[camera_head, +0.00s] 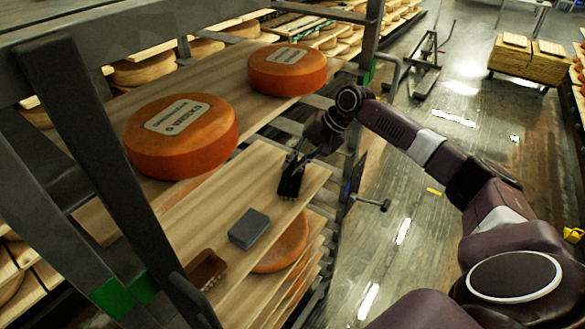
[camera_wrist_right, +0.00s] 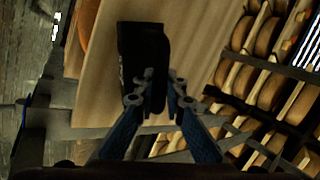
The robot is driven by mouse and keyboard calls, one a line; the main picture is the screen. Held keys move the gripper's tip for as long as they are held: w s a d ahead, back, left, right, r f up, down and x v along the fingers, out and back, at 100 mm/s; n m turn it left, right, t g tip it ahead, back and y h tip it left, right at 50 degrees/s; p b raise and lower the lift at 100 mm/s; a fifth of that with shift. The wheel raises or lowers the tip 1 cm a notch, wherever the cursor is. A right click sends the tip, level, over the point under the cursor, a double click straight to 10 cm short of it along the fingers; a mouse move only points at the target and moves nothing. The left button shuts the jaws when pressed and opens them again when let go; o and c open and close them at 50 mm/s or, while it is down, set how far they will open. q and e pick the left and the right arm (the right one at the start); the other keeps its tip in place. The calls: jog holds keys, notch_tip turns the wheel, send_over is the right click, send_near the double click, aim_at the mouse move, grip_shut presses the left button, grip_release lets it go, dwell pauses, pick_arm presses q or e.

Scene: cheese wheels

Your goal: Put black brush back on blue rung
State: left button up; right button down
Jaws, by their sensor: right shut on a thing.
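The black brush (camera_head: 289,186) is in my right gripper (camera_head: 300,157), over the near right end of a wooden shelf board. I cannot tell whether it touches the board. In the right wrist view the brush (camera_wrist_right: 141,45) extends beyond the fingertips (camera_wrist_right: 158,88), which are shut on it. A narrow dark-blue bar (camera_head: 347,189) stands beside the rack's right post, right of the gripper. I cannot tell whether it is the blue rung. My left gripper is out of view.
Grey rack posts (camera_head: 91,150) flank the boards. A dark handle (camera_head: 372,203) juts out at the right. The wet floor (camera_head: 400,190) there is mostly clear.

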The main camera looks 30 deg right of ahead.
jog(key=c, duration=2)
grip_release()
jog(key=shift+f, duration=0.1)
jog(key=shift+s+d+r, duration=0.1)
jog(key=shift+d+r, duration=0.05)
jog(key=shift+r, duration=0.2)
jog(key=b+v, duration=0.1)
jog(key=v, duration=1)
jog(key=shift+s+r, duration=0.1)
jog(key=shift+r, duration=0.15)
jog(key=shift+f, duration=0.1)
